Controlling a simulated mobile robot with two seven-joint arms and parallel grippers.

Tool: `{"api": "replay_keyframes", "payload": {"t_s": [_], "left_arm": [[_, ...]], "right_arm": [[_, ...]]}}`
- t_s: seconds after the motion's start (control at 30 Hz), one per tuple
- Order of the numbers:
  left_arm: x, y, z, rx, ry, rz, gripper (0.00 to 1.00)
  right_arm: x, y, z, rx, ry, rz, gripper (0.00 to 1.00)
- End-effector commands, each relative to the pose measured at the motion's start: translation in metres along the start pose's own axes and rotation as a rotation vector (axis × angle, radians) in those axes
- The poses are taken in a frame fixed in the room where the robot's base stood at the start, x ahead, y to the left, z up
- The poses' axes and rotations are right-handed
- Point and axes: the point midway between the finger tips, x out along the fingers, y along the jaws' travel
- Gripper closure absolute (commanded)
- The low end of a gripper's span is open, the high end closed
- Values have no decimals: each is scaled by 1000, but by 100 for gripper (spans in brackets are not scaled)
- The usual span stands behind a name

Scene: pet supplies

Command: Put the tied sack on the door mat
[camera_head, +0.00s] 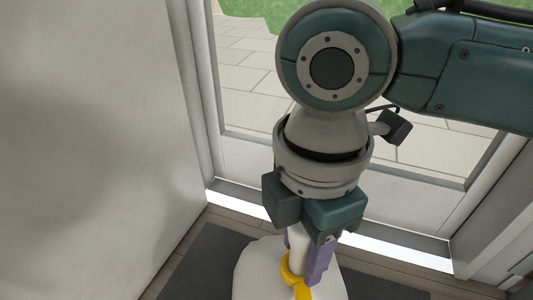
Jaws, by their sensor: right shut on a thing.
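The tied sack (257,272) is white, with a yellow tie (300,290) around its neck, and is cut off by the bottom edge of the head view. My right gripper (306,262) points down with its purple fingers shut on the sack's neck. The dark grey door mat (203,262) lies on the floor by the door and shows on both sides of the sack. The sack hangs or stands over the mat. Its underside is out of view, so I cannot tell whether it touches the mat. My left gripper is not in view.
A glazed door (243,165) with a pale frame stands just behind the mat, with paving and grass beyond the glass. A plain pale wall (95,150) rises close on the left. A strip of wood floor (178,258) borders the mat.

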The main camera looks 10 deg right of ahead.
Motion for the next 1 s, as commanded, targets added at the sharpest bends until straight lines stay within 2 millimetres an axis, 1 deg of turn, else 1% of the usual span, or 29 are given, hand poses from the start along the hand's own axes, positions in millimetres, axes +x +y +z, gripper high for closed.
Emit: {"api": "replay_keyframes", "payload": {"t_s": [0.17,0.43,0.5,0.7,0.87,0.9,1.0], "left_arm": [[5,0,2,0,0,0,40],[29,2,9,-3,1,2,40],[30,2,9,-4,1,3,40],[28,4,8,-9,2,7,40],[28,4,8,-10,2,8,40],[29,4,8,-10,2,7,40],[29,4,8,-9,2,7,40]], "right_arm": [[6,2,-1,0,4,7,100],[42,2,-1,1,4,7,100],[44,3,-1,0,4,7,100],[42,3,-1,0,4,8,100],[44,2,-1,0,4,7,100],[47,1,0,0,1,1,52],[47,0,0,0,1,1,41]]}}
